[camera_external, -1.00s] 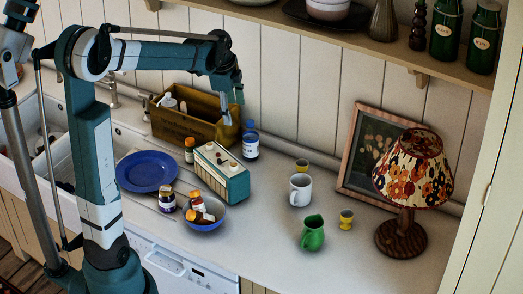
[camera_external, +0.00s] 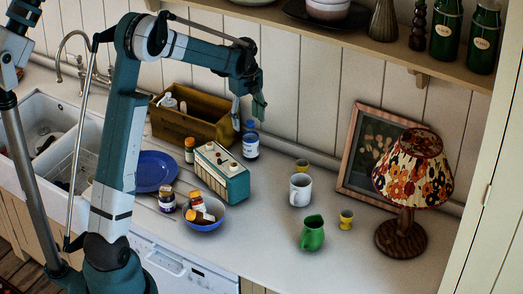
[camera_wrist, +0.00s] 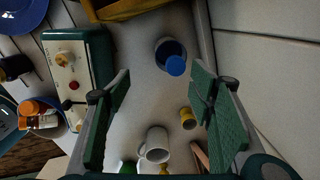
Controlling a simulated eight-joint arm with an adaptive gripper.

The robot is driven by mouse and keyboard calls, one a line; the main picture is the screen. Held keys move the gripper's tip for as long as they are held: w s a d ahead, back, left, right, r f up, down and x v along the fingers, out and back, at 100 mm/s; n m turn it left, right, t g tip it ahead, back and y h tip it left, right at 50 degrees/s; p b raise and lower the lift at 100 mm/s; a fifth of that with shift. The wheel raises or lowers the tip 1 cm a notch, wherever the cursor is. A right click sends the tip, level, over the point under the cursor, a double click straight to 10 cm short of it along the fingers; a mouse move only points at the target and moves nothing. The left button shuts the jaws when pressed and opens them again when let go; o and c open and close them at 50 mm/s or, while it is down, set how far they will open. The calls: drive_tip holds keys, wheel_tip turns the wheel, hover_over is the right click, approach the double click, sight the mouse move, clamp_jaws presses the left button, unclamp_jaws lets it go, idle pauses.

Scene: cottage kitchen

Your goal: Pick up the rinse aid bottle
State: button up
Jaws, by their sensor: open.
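The likely rinse aid bottle (camera_external: 250,146), white-labelled with a blue cap, stands upright on the counter by the back wall, right of the wooden crate. My gripper (camera_external: 248,108) hangs just above it, fingers pointing down, open and empty. In the wrist view, the bottle's blue cap (camera_wrist: 176,65) shows from above, between and beyond the spread green fingers of my gripper (camera_wrist: 160,88). The fingers do not touch it. The label text is too small to read.
A teal and cream box-like appliance (camera_external: 221,172) stands close in front-left of the bottle. The wooden crate (camera_external: 183,125) is left of it. A white mug (camera_external: 300,190), yellow cup (camera_external: 302,166) and green jug (camera_external: 312,234) stand to the right. A shelf (camera_external: 350,32) runs above.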

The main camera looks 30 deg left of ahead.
sight(250, 122)
drive_tip(key=shift+m, duration=0.9)
drive_tip(key=w+f, duration=0.1)
drive_tip(key=f, duration=0.1)
drive_tip(key=w+f, duration=0.1)
drive_tip(key=f, duration=0.1)
drive_tip(key=shift+w+a+f, duration=0.1)
drive_tip(key=shift+w+a, duration=0.2)
drive_tip(key=shift+f, duration=1.3)
drive_tip(key=shift+w+f+p, duration=0.2)
drive_tip(key=shift+f+p, duration=0.1)
drive_tip(key=shift+f, duration=2.3)
drive_tip(key=shift+c, duration=0.3)
drive_tip(key=c, duration=1)
